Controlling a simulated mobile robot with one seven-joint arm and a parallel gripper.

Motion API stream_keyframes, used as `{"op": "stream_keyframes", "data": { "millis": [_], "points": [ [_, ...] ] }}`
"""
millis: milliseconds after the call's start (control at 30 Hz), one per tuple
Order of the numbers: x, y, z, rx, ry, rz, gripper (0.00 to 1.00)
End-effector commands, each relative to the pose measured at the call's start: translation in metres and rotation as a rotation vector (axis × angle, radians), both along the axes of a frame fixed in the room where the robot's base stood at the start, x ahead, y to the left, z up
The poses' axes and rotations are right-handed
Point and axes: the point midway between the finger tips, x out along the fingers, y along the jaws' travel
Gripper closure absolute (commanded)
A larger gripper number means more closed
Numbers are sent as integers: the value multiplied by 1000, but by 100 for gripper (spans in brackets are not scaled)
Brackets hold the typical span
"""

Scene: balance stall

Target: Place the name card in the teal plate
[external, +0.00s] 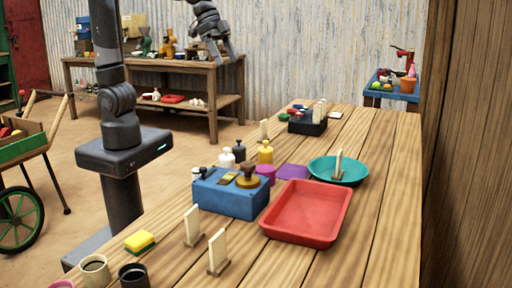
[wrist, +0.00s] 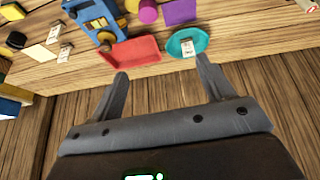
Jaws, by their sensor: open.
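The teal plate (external: 355,172) is on the wooden table, behind the red tray. A pale card in a small stand (external: 339,164) stands upright in the plate; this card also shows in the wrist view (wrist: 187,48). Similar cards stand on the table at the front (external: 217,250), beside the blue scale (external: 192,225) and farther back (external: 263,129). I cannot read which is the name card. My gripper (external: 226,56) is open and empty, raised above the table and apart from the plate. Its fingers also show in the wrist view (wrist: 162,66).
The red tray (external: 305,213) lies beside the blue scale (external: 225,199). Weights, a purple cloth (external: 293,171) and a black box (external: 308,125) are nearby. A yellow sponge (external: 139,241) and cups are at the front left. The right side of the table is clear.

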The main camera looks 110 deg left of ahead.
Motion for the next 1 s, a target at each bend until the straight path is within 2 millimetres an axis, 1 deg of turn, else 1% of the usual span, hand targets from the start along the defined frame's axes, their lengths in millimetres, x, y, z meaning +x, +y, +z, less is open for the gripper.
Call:
{"op": "stream_keyframes", "data": {
  "millis": [33,100,167,200,267,300,400,500,600,700,833,1000],
  "points": [
    [-21,-3,2,1,-7,-2,26],
    [-46,-6,1,4,-11,-3,26],
    [-67,-8,-1,7,-14,-4,26],
    [-82,-9,-3,8,-16,-4,26],
    [-102,-11,-7,11,-19,-5,26],
    [-116,-13,-11,13,-21,-7,26],
    [-149,-15,-22,19,-25,-8,26],
    [-177,-17,-33,25,-31,-8,26],
    [-196,-18,-44,29,-34,-8,26],
    [-208,-19,-51,32,-35,-8,26],
    [-215,-19,-55,34,-35,-7,26],
    [-215,-19,-55,34,-35,-7,26]
  ]
}}
